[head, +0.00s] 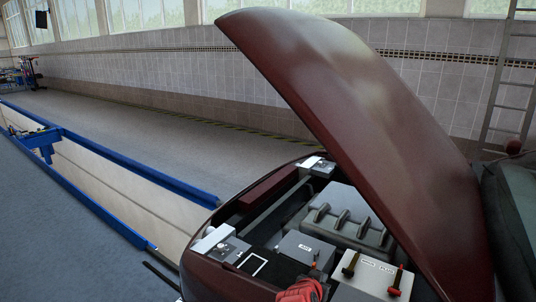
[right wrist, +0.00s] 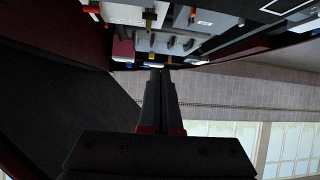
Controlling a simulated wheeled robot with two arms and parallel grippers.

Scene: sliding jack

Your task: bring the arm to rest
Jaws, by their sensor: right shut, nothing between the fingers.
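My right gripper (right wrist: 160,74) shows in the right wrist view, with its two dark fingers together and nothing between them. Its tips point at the engine bay and overlap its edge in the picture; I cannot tell the exact gap. That view looks upside down, with the windows at the bottom. My left gripper is not in view. At the bottom of the head view a red shape (head: 301,290) is cut off by the frame; I cannot tell what it is.
A dark red car hood (head: 350,90) stands raised over the engine bay. In the bay are a grey engine cover (head: 345,222), a grey box (head: 303,250) and a light box with two small hammer-shaped handles (head: 372,274). Blue rails (head: 110,160) edge a pit at left. Open floor lies beyond.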

